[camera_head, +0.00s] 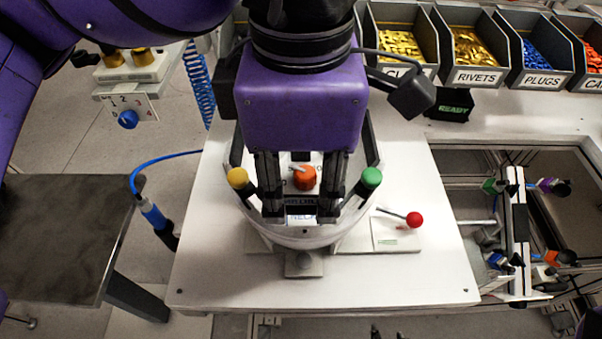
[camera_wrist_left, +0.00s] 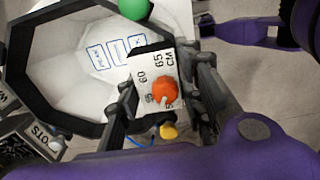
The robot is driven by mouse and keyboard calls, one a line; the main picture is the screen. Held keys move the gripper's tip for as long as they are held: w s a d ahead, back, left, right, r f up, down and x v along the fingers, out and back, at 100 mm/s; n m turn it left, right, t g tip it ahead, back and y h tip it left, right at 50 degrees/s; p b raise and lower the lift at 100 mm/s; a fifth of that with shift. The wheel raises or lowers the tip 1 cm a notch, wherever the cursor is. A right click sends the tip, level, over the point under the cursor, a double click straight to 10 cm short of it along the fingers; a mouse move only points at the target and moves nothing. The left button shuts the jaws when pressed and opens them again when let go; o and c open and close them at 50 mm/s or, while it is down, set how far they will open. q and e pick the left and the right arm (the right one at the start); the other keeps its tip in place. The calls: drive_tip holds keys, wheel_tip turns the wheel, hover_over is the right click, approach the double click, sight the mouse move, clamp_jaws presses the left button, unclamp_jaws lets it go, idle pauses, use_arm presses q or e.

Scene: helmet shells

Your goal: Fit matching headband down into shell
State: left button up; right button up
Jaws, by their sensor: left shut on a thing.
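My left gripper (camera_head: 299,213) points down over the middle of the workbench, shut on the headband's white size block with an orange knob (camera_head: 304,178). The block and knob also show in the left wrist view (camera_wrist_left: 164,92), marked 60 and 65 CM. The dark, angular headband (camera_wrist_left: 18,60) rings the white shell's interior (camera_wrist_left: 75,60) in that view. The pale shell (camera_head: 300,238) sits open side up on a stand. A yellow knob (camera_head: 237,177) and a green knob (camera_head: 371,177) flank the gripper. How deep the band sits cannot be told. My right gripper is not seen.
A red-ball lever (camera_head: 414,220) stands right of the shell. Labelled parts bins, including rivets (camera_head: 480,50) and plugs (camera_head: 540,55), line the back. A blue-handled tool (camera_head: 153,214) hangs at the bench's left edge. A dark table (camera_head: 60,235) is at left.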

use_arm(q)
drive_tip(key=shift+f+b, duration=0.35)
drive_tip(key=shift+f, duration=0.6)
drive_tip(key=o, duration=1.3)
drive_tip(key=shift+r, duration=0.1)
wheel_tip(320, 180, up, 12)
drive_tip(key=shift+f, duration=0.1)
